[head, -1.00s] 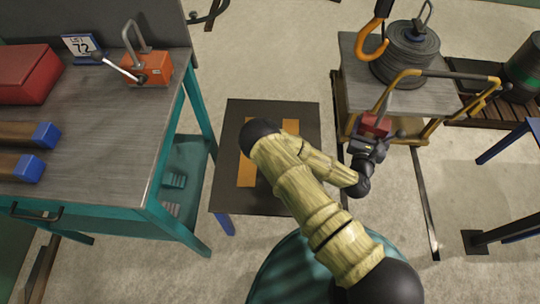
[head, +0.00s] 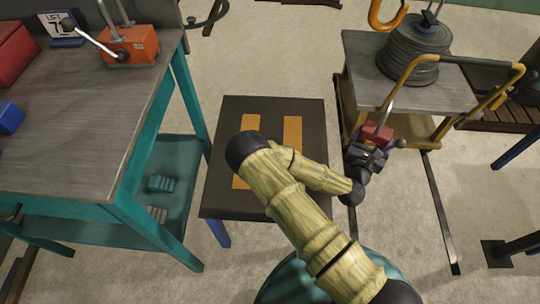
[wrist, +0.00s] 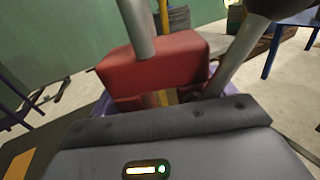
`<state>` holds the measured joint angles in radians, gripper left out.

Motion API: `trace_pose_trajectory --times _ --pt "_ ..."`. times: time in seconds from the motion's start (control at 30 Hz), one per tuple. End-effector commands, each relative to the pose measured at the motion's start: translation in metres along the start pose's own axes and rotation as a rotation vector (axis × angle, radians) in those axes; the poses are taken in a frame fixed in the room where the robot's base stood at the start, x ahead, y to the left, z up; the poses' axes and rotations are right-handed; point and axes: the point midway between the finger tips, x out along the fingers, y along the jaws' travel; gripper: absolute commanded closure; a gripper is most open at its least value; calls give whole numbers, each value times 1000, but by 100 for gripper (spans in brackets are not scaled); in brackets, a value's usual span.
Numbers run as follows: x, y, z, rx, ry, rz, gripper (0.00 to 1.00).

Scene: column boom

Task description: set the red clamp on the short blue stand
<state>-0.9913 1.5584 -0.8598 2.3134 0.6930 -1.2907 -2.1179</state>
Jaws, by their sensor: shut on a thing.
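The red clamp (head: 376,132) is a red block with a grey upright bar. My gripper (head: 370,147) is shut on it and holds it up, to the right of the short stand. In the wrist view the red clamp (wrist: 155,66) fills the middle, just beyond the gripper's dark body, and the fingertips are mostly hidden. The short blue stand (head: 217,190) has a dark square top with two orange strips and a blue leg. Its top carries no object that I can see, though my arm covers part of it.
A teal bench (head: 90,120) stands at the left with an orange clamp-like device (head: 130,47) on it. A yellow-framed cart (head: 440,98) with a grey cable coil (head: 414,55) is close beyond my gripper. An orange hook (head: 385,15) hangs above.

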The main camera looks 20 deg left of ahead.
Motion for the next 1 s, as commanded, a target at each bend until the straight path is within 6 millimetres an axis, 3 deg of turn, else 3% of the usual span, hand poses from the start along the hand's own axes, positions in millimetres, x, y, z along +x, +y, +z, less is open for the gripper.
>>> trace_pose_trajectory --times 0.27,0.53,0.67,1.0 --pt "2 19 -33 9 -6 -2 89" --pt "2 59 -55 19 -1 34 89" --pt "0 93 -62 23 3 77 89" --pt "-26 210 -53 29 8 255 89"
